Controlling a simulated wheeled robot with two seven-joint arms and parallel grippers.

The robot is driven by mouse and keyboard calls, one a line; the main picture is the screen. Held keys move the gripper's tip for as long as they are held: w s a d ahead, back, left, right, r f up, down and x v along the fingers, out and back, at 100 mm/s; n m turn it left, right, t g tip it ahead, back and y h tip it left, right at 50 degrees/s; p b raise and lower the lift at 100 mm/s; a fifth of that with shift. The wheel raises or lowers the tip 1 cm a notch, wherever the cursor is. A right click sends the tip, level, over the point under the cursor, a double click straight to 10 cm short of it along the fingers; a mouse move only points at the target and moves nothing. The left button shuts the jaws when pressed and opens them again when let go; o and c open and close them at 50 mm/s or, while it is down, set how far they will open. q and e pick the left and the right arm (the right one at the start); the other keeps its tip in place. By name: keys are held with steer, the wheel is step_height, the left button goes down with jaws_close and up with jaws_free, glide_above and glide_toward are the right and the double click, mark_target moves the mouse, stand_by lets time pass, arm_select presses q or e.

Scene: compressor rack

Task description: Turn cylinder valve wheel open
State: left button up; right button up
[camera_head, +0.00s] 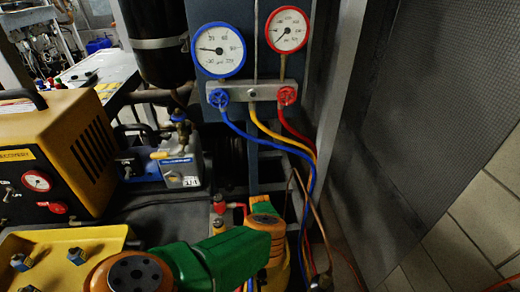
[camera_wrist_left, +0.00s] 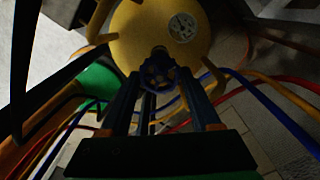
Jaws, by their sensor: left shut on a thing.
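In the left wrist view, a yellow cylinder (camera_wrist_left: 135,32) with a round pale label lies beyond my left gripper (camera_wrist_left: 158,80). A small dark blue valve wheel (camera_wrist_left: 158,66) sits at its near end, between the two fingers. The gripper is shut on the wheel, one finger at each side. The view is dark, so the exact contact is hard to see. In the head view, my green and orange arm covers most of the cylinder, and a yellow part (camera_head: 277,279) shows beside it. The left fingers and the wheel are hidden there. My right gripper is in neither view.
A blue gauge (camera_head: 218,50) and a red gauge (camera_head: 287,30) stand above a manifold bar (camera_head: 252,93). Blue, yellow and red hoses hang down close to my arm.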

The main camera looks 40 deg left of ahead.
arm_select(q)
steer(key=shift+a, duration=0.1)
steer(key=o, duration=1.4)
step_height(320, 180, up, 7)
steer(key=p, duration=0.3)
steer(key=shift+r, duration=0.1)
